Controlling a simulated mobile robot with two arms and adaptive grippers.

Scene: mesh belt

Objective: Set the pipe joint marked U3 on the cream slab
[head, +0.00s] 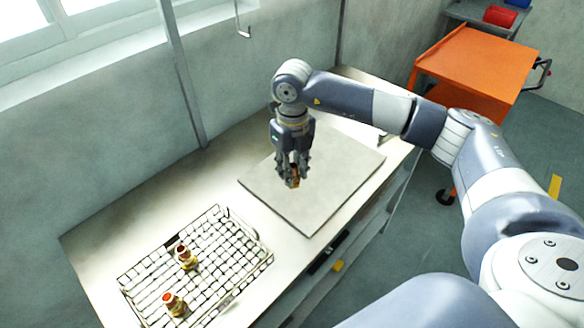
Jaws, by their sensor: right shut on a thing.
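My right gripper (291,180) points down over the cream slab (335,170). It is shut on a small brass-coloured pipe joint (295,182). I cannot read a mark on this joint, nor tell whether it touches the slab. Two more brass pipe joints with red tops stand on the wire mesh belt at the lower left: one near its middle (186,257) and one near its front edge (174,303). Their marks are too small to read. My left gripper is not in view.
The wire mesh belt (222,212) lies on the pale bench (185,200), left of the slab and apart from it. The rest of the slab is bare. An orange cart (480,55) stands beyond the bench at the upper right. A wall runs behind the bench.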

